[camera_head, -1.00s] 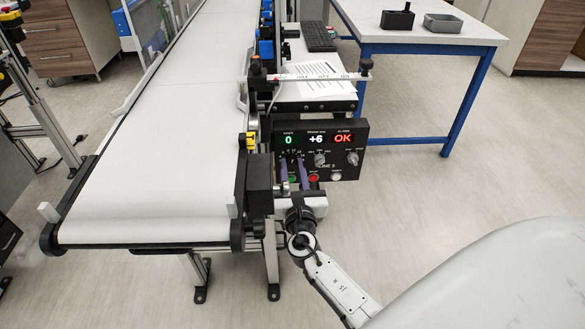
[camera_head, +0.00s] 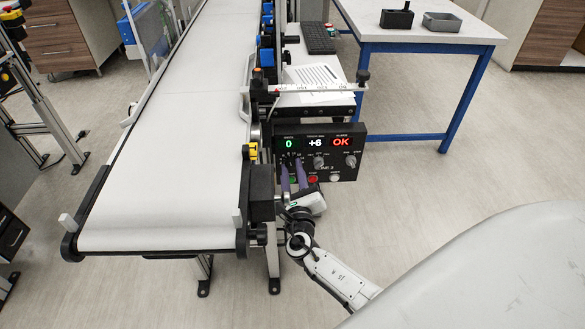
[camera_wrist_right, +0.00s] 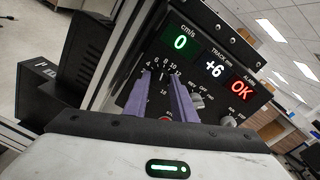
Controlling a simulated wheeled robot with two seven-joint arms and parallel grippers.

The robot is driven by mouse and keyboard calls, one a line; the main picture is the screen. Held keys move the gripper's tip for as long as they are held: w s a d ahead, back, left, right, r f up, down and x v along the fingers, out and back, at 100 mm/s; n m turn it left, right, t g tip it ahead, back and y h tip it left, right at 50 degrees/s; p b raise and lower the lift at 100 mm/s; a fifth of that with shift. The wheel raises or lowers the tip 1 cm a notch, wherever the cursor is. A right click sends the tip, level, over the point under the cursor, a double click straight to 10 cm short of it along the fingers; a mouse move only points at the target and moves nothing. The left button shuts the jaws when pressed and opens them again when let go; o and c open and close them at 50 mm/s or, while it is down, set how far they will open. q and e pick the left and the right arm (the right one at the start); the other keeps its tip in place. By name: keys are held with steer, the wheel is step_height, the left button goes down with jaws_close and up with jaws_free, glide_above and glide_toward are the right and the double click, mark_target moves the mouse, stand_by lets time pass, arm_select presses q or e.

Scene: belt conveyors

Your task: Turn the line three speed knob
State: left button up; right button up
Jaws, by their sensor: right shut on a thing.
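The black line 3 control panel (camera_head: 335,175) stands beside the front end of the belt; it also fills the upper middle of the right wrist view (camera_wrist_right: 212,98). Its displays read a green 0 under cm/s, a white +6 and a red OK. My right gripper (camera_head: 292,164) has its two purple fingers at the numbered speed dial on the panel's left side. In the right wrist view its fingers (camera_wrist_right: 163,80) are shut on the speed knob, which they largely hide. The wrist is tilted relative to the panel. My left gripper is out of view.
Two more knobs (camera_head: 350,160) (camera_head: 319,162) sit right of the gripper, with a red button (camera_head: 312,179) and a white button (camera_head: 334,178) below. The white belt (camera_head: 170,160) runs along the left. A blue-legged table (camera_head: 420,30) stands behind; floor right of the panel is clear.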

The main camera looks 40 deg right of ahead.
stand_by(0.4)
steer(key=o, duration=1)
steer(key=shift+o, duration=0.2)
steer(key=v, duration=1)
steer(key=shift+s+a, duration=0.1)
